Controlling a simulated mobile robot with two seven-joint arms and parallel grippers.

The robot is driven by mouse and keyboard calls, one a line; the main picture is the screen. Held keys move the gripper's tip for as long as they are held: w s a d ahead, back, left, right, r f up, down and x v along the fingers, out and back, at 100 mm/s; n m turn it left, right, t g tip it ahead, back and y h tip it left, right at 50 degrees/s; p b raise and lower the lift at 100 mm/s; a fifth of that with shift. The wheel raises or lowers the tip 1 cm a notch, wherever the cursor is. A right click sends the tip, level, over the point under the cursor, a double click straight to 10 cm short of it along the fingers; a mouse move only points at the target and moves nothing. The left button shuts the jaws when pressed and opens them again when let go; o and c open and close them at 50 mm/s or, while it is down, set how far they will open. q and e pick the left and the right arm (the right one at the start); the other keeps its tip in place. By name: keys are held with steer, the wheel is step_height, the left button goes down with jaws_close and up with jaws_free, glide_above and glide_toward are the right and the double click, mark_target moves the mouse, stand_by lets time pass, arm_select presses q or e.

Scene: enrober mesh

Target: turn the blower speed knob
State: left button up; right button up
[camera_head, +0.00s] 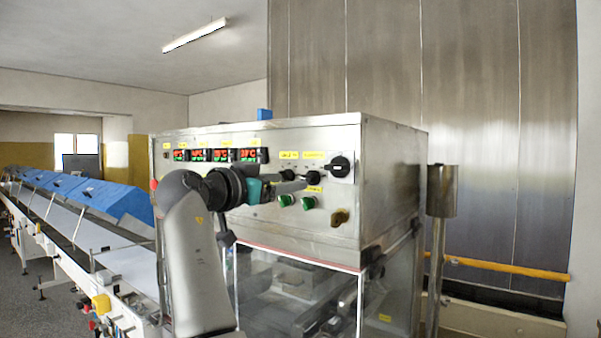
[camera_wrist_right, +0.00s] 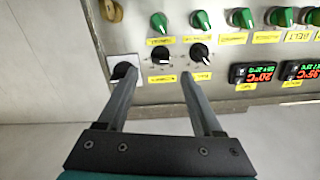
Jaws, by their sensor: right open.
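The control panel (camera_head: 225,140) on the steel cabinet carries two small black knobs, seen in the right wrist view as a left one (camera_wrist_right: 160,55) and a right one (camera_wrist_right: 199,52). Their yellow labels are too small to read, so I cannot tell which is the blower speed knob. My right gripper (camera_head: 298,184) is in front of this panel area, open and empty. In the right wrist view its fingers (camera_wrist_right: 160,76) straddle the left small knob, with no clear contact. The right finger is close to the right small knob. My left gripper is not in view.
A large black switch (camera_head: 340,166) sits right of the small knobs; a finger partly covers it in the wrist view. Green knobs (camera_head: 307,203) and a brass-coloured knob (camera_head: 339,218) are close by. Red-green displays (camera_head: 222,155) are farther left. A conveyor (camera_head: 130,262) runs along the left.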

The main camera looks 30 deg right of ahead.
mark_target(305, 179)
steer(key=p+x, duration=0.1)
steer(key=x, duration=0.5)
steer(key=shift+w+d+p, duration=0.1)
steer(key=shift+p, duration=0.3)
steer(key=shift+c, duration=0.2)
jaws_close()
